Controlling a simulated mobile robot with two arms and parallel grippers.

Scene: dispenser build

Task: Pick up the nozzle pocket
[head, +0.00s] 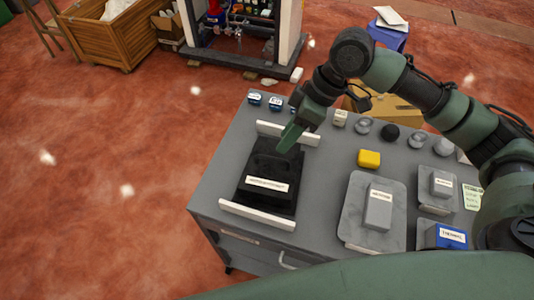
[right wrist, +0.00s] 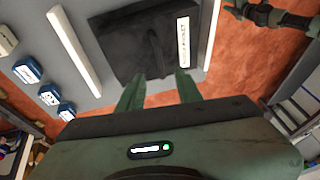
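A black block with a raised ridge and a white label (head: 268,171) lies between two white rails on the grey cart top. I take it for the nozzle pocket, but the label is too small to read surely. It also shows in the right wrist view (right wrist: 130,45). My right gripper (head: 290,138) is at the block's far edge. In the right wrist view its two green fingers (right wrist: 160,90) stand apart with nothing between them, so it is open. A dark green arm part at the upper right of the right wrist view looks like my left arm; its fingers are unclear.
White rails (head: 257,215) flank the block on the grey cart (head: 225,190). A yellow block (head: 369,159), several round knobs and grey trays with labelled blocks (head: 379,207) stand to the right. Small blue labelled items (head: 254,98) sit at the far left edge.

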